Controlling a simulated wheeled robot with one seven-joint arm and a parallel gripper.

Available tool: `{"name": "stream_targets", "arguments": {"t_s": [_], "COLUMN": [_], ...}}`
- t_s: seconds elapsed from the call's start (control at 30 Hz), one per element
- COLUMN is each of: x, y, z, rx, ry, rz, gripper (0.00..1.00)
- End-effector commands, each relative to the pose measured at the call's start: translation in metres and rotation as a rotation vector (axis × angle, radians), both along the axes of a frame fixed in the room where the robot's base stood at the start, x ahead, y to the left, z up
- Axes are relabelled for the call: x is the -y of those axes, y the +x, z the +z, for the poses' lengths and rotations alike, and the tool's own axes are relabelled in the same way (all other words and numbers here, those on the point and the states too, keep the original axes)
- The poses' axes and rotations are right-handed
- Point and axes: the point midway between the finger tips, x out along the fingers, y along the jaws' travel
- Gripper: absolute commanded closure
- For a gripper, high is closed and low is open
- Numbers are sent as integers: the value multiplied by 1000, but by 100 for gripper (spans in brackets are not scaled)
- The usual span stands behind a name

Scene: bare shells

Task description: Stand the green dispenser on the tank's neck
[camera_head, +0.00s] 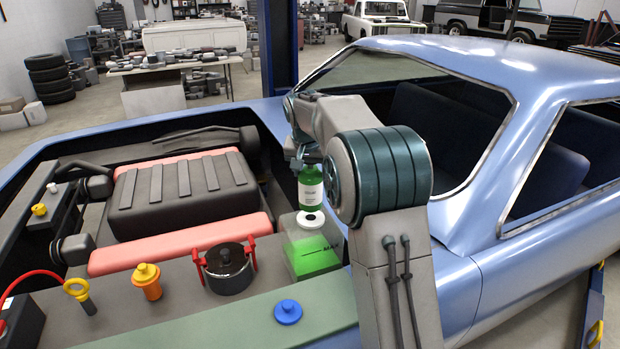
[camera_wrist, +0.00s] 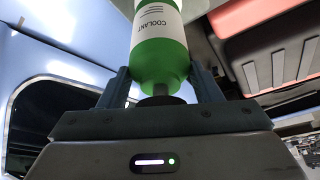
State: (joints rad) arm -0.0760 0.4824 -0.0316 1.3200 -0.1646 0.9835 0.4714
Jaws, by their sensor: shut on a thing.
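The green dispenser (camera_head: 311,187) is a bottle with a white label. My gripper (camera_head: 303,158) is shut on it from above, near its top. The wrist view shows the dispenser (camera_wrist: 162,55) between the two fingers, its "COOLANT" label upside down and its dark narrow end toward my palm. In the head view it hangs about upright. The tank (camera_head: 311,256) is a translucent box with green liquid low in it. Its white neck (camera_head: 311,222) has a dark opening, partly visible just below the dispenser's base. I cannot tell the exact gap between them.
A blue cap (camera_head: 288,312) lies on the green front ledge (camera_head: 215,322). A dark pot-like part with red clips (camera_head: 228,268), an orange cap (camera_head: 147,281) and a yellow ring handle (camera_head: 77,288) stand left of the tank. The dark and red engine (camera_head: 185,187) lies behind.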

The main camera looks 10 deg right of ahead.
Motion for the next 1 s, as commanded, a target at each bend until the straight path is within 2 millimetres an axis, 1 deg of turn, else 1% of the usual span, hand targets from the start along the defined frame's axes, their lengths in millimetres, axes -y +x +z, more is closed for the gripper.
{"name": "stream_targets", "arguments": {"t_s": [0.03, 0.1, 0.27, 0.4, 0.53, 0.93, 0.97, 1.0], "x": [2, 3, 5, 5, 5, 5, 5, 5], "y": [6, 12, 17, 16, 16, 17, 16, 16], "z": [-1, -4, -12, -31, -46, -53, -53, -53], "rx": [1, 3, 2, 0, 1, 4, 1, 1], "ry": [0, 0, 0, 1, -1, 0, 1, 1], "rz": [0, 0, 0, 0, 1, 1, 0, 0], "gripper": [97, 97, 97, 97, 97, 97, 36, 25]}}
